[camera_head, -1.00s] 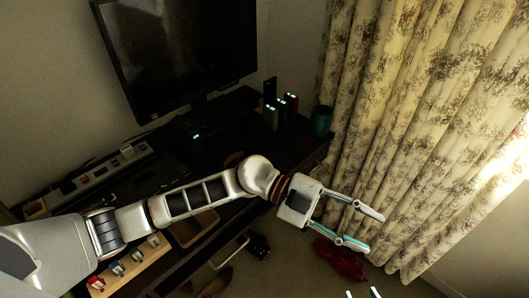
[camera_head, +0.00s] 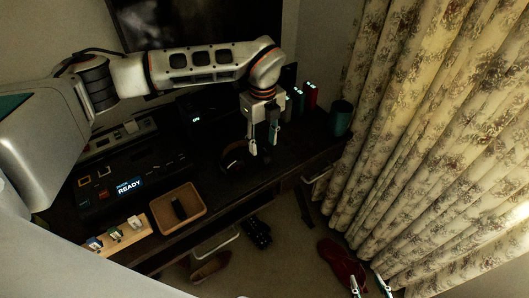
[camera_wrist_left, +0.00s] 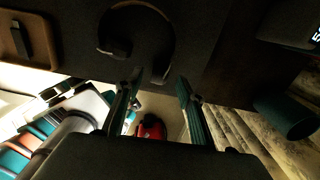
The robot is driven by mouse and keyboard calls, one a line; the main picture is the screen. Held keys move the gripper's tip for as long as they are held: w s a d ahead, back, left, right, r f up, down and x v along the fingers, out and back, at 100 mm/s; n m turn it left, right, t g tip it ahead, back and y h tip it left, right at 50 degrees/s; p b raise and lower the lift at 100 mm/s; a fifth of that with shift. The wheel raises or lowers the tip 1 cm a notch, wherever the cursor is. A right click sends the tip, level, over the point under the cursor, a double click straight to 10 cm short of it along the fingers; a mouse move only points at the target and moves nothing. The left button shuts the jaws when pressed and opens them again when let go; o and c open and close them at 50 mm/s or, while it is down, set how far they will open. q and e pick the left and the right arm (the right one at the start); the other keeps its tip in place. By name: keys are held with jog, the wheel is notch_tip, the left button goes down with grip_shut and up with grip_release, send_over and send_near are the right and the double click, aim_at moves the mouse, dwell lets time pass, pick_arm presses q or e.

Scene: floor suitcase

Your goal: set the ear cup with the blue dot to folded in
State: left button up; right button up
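The headphones (camera_head: 235,160) lie on the dark desk, small and dim in the head view, partly beside my left gripper. In the left wrist view their dark headband (camera_wrist_left: 170,22) curves round, with one ear cup (camera_wrist_left: 115,49) at the left and another (camera_wrist_left: 161,69) at the lower right. I can make out no blue dot on either cup. My left gripper (camera_head: 263,148) points down over the desk just right of the headphones, open and empty; its spread fingers also show in the left wrist view (camera_wrist_left: 154,88). My right gripper (camera_head: 369,286) shows only its two separated fingertips, low at the right.
Several small upright devices (camera_head: 298,100) and a teal cup (camera_head: 341,118) stand behind and right of my left gripper. A brown tray (camera_head: 163,216) and a READY console (camera_head: 112,190) are at the left. A monitor (camera_head: 190,22) stands behind. Red shoes (camera_head: 340,262) lie on the floor.

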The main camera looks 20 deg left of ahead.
aim_at(264, 152)
pick_arm(q)
notch_tip(264, 152, down, 6)
jog(key=shift+d+r, duration=0.1)
jog(key=shift+r, duration=0.05)
grip_shut()
